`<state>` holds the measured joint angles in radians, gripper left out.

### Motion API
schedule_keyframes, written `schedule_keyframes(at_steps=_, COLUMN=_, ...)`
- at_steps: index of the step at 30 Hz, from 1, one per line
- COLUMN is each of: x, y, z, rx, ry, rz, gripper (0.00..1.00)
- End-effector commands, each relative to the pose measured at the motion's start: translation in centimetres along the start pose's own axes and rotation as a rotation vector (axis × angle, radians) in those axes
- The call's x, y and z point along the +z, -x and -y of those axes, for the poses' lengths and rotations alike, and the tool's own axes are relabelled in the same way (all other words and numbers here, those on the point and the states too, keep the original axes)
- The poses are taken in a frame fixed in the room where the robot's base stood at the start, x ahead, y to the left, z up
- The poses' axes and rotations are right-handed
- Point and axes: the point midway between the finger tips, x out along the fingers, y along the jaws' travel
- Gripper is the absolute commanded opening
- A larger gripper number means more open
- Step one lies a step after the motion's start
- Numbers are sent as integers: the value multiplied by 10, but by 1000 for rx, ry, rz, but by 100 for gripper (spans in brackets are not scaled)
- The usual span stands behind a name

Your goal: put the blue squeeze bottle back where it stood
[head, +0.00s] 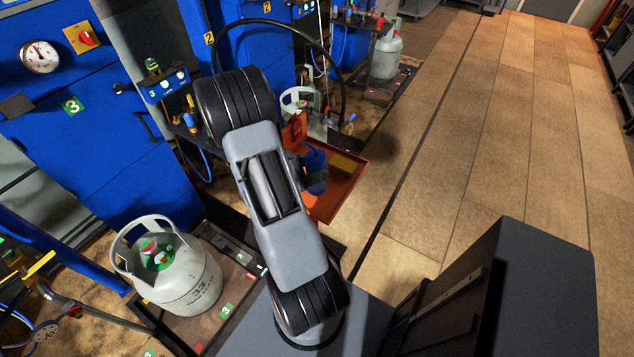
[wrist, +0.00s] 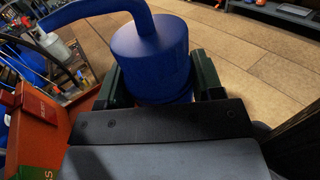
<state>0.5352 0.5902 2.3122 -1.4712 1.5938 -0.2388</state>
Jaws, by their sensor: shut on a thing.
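The blue squeeze bottle (wrist: 152,52) fills the upper middle of the wrist view, with its bent spout reaching to the left. My gripper (wrist: 152,84) is shut on it, with a dark green finger on each side of its body. The bottle's lower part is hidden behind the gripper housing. In the head view a small part of the bottle (head: 315,160) shows beside my arm, in front of the orange tray (head: 347,187). Whether the bottle touches the tray cannot be told.
A red-orange box (head: 294,131) stands at the tray's back left. A grey gas cylinder (head: 178,272) stands on a scale at lower left; another cylinder (head: 386,55) is farther back. Blue cabinets (head: 75,120) line the left.

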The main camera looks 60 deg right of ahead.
Motion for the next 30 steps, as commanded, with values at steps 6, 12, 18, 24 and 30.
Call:
schedule_keyframes(at_steps=6, x=-26, y=-10, z=-17, rx=0, ry=-2, rz=1, gripper=23)
schedule_keyframes(at_steps=12, x=-30, y=-13, z=-21, rx=1, ry=-2, rz=1, gripper=23)
schedule_keyframes(at_steps=18, x=-49, y=-17, z=-28, rx=1, ry=0, rz=1, gripper=23)
schedule_keyframes(at_steps=24, x=-70, y=-17, z=-28, rx=1, ry=-1, rz=1, gripper=23)
schedule_keyframes(at_steps=30, x=-68, y=-16, z=-28, rx=1, ry=-2, rz=1, gripper=23)
